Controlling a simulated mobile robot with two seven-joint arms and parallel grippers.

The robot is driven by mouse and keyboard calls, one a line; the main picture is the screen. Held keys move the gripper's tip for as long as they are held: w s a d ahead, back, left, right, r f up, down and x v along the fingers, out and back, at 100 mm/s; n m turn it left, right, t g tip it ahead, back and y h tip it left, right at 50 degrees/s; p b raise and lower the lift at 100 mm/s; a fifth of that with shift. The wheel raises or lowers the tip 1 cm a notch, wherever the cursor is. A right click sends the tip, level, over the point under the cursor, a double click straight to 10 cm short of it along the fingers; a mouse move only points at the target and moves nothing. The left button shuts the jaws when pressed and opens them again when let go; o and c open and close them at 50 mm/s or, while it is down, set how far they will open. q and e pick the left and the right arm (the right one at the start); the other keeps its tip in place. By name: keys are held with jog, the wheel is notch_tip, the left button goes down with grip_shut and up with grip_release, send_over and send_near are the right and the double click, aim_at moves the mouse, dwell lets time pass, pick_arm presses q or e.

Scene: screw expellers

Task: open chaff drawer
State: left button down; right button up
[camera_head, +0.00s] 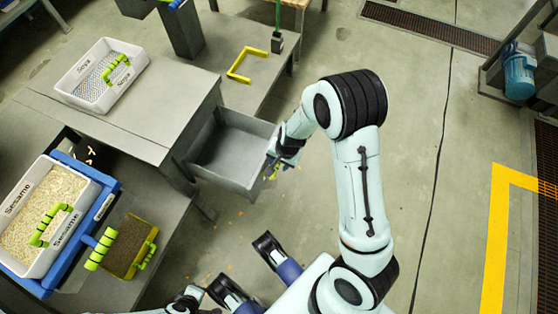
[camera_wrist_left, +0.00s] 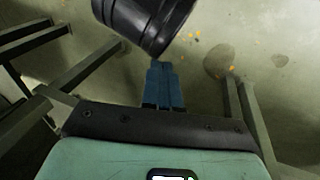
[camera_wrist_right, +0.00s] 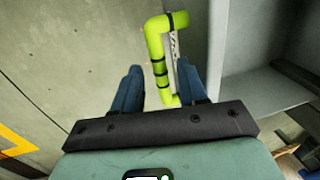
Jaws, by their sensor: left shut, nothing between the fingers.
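The chaff drawer is a grey metal box (camera_head: 232,152) that sticks out from the right side of the grey machine and looks empty inside. Its grey wall (camera_wrist_right: 217,45) stands at the right of the right wrist view. A lime-green bar handle (camera_wrist_right: 156,50) with black bands is on its outer face. My right gripper (camera_head: 278,168) is at the drawer's outer side. In the right wrist view, its blue fingers (camera_wrist_right: 160,88) are spread apart, with the handle's lower end showing between them. My left gripper (camera_wrist_left: 164,82) is shut and empty, low by the bottom edge of the head view (camera_head: 192,296).
A white tray (camera_head: 77,98) with a green handle stands on the machine top. A sesame tray (camera_head: 42,165) sits in a blue frame (camera_head: 110,184) at the left. A yellow bracket (camera_head: 236,68) lies on a bench behind the drawer.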

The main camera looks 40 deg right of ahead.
pick_arm(q)
jog(key=s+d+r+g+h+p, duration=0.1)
jog(key=s+d+r+g+p, duration=0.2)
jog(key=s+r+p, duration=0.4)
jog(key=shift+s+d+r+m+p, duration=0.3)
jog(key=shift+s+r+p, duration=0.1)
jog(key=shift+s+r, duration=0.35)
pick_arm(e)
notch_tip(320, 180, up, 13)
jog(key=s+d, duration=0.1)
jog(key=s, duration=0.1)
jog(key=shift+s, duration=0.2)
pick_arm(q)
jog(key=shift+f, duration=0.1)
